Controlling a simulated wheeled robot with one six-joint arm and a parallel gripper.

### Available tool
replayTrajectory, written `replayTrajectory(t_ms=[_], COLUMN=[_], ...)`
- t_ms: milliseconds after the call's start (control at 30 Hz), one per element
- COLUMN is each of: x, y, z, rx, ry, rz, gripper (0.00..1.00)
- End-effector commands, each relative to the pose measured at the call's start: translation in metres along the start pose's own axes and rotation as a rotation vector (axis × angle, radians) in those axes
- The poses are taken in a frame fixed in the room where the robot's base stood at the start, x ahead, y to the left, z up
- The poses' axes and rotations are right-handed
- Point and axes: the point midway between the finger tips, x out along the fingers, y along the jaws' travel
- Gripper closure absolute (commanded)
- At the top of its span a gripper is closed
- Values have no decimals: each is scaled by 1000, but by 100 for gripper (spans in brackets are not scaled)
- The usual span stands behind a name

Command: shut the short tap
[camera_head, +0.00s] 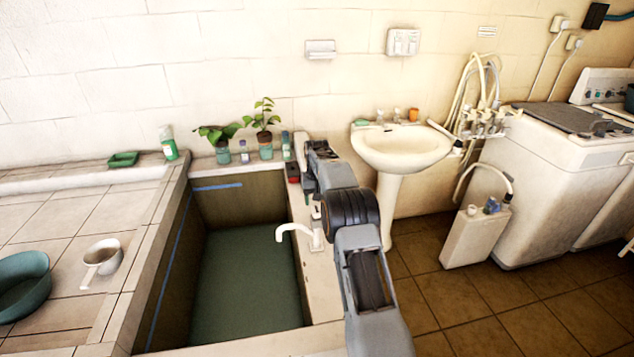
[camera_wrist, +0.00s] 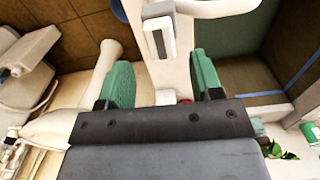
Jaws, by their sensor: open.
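The short white tap (camera_head: 299,231) stands on the ledge at the right side of the water tank, its curved spout reaching left over the water. Its lever shows on top of the body in the head view. In the wrist view the tap's spout (camera_wrist: 217,8) runs along the top, and the white and grey lever (camera_wrist: 158,30) lies near it. My gripper (camera_wrist: 162,78) is open, with green fingers either side of an empty gap. The lever appears just above that gap in the picture; I see no contact. In the head view my arm largely hides the gripper.
The water-filled tank (camera_head: 160,270) lies left of the tap. Potted plants (camera_head: 265,135) and small bottles stand on the back ledge, with a red and black item (camera_head: 293,172) near my arm. A pedestal washbasin (camera_head: 400,150) stands at right. Floor tiles are open beyond.

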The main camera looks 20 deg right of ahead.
Motion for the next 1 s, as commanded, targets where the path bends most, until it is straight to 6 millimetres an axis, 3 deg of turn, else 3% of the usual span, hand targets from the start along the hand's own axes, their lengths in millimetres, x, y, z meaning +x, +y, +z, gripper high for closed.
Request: replayTrajectory(t_ms=[200,400,633,1000], x=[-46,-77,-92,-94], y=[0,1,1,1], z=[0,0,0,0], rx=[1,1,1,1], ry=[3,2,0,0], rz=[0,0,0,0], gripper=[40,40,40,40])
